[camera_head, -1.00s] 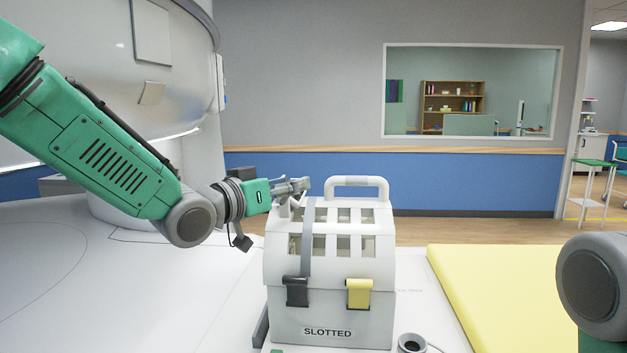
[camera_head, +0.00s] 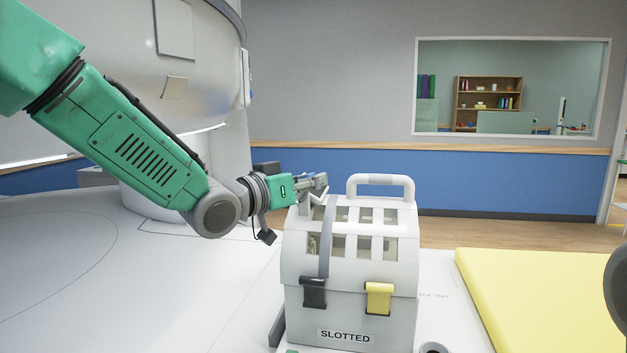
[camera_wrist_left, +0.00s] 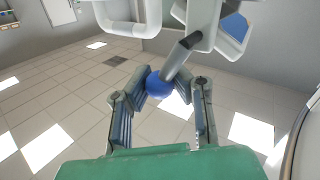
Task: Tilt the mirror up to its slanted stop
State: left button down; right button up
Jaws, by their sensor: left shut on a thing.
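A white slotted head coil (camera_head: 352,270) labelled SLOTTED stands upright on the white table. It has a carrying handle (camera_head: 380,180) on top and one dark and one yellow latch in front. My left gripper (camera_head: 319,186) is at the coil's upper left, beside the handle. In the left wrist view its fingers (camera_wrist_left: 160,98) are shut on a blue knob (camera_wrist_left: 157,86) at the end of a grey stalk (camera_wrist_left: 184,56). A white-framed panel with a blue patch (camera_wrist_left: 235,24) shows beyond; I cannot tell whether it is the mirror.
A yellow pad (camera_head: 530,295) lies to the right of the coil. The large white scanner housing (camera_head: 190,75) rises behind my left arm. The white table (camera_head: 110,285) is clear at the left. A round dark-centred fitting (camera_head: 433,348) sits at the coil's front right.

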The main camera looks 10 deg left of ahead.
pick_arm(q)
jog(key=a, duration=0.2)
jog(key=shift+a, duration=0.35)
jog(key=shift+a+f, duration=0.1)
jog(key=shift+a, duration=0.2)
jog(key=shift+s+d+p, duration=0.2)
jog(key=shift+d+p, duration=0.1)
jog(key=shift+d, duration=0.1)
jog(key=shift+d+m+g+y+p, duration=0.4)
jog(key=shift+d+m+g+p, duration=0.35)
jog(key=shift+m+p, duration=0.4)
jog(key=shift+d+f+m+g+y+p, duration=0.2)
jog(key=shift+d+m+g+y+p, duration=0.25)
jog(key=shift+m+p, duration=0.45)
jog(key=shift+w+d+f+m+y+p, duration=0.1)
jog(key=shift+d+f+m+y+p, duration=0.1)
jog(key=shift+m+y+p, duration=0.2)
jog(key=shift+d+f+m+y+p, duration=0.15)
jog(key=shift+m+y+p, duration=0.1)
jog(key=shift+m+y, duration=0.2)
jog(key=shift+d+m+g+y, duration=0.3)
pick_arm(e)
notch_tip(320, 180, up, 7)
jog(key=a, duration=0.1)
jog(key=shift+a+f, duration=0.2)
jog(key=shift+w, duration=0.1)
pick_arm(q)
jog(key=shift+a+f, duration=0.1)
